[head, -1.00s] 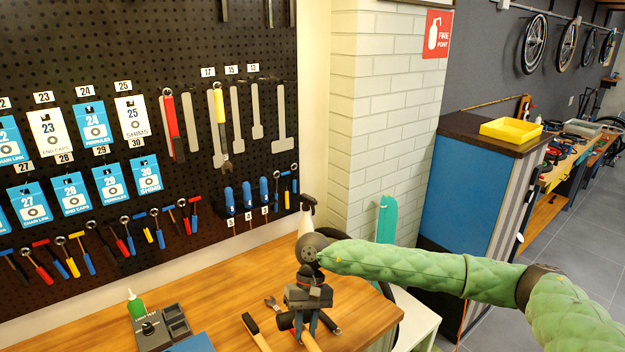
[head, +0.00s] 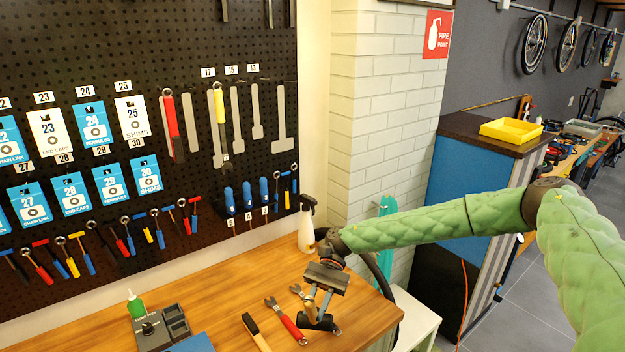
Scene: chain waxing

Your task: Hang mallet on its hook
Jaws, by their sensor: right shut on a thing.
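My right gripper (head: 322,302) points down just above the wooden bench and is shut on the mallet. The mallet's dark head (head: 318,323) shows below the fingers, low over the bench or touching it; I cannot tell which. A short piece of its tan handle shows beside the fingers, and the gripper hides part of it. The black pegboard (head: 200,50) stands behind the bench with many hung tools. I cannot tell which hook is the mallet's. My left gripper is not in view.
A red-handled tool (head: 287,321) and a wooden-handled brush (head: 255,330) lie left of the mallet. A white spray bottle (head: 306,232) stands behind my wrist. A green bottle (head: 135,304) and a grey holder (head: 160,326) stand at the front left. The bench between them and the board is clear.

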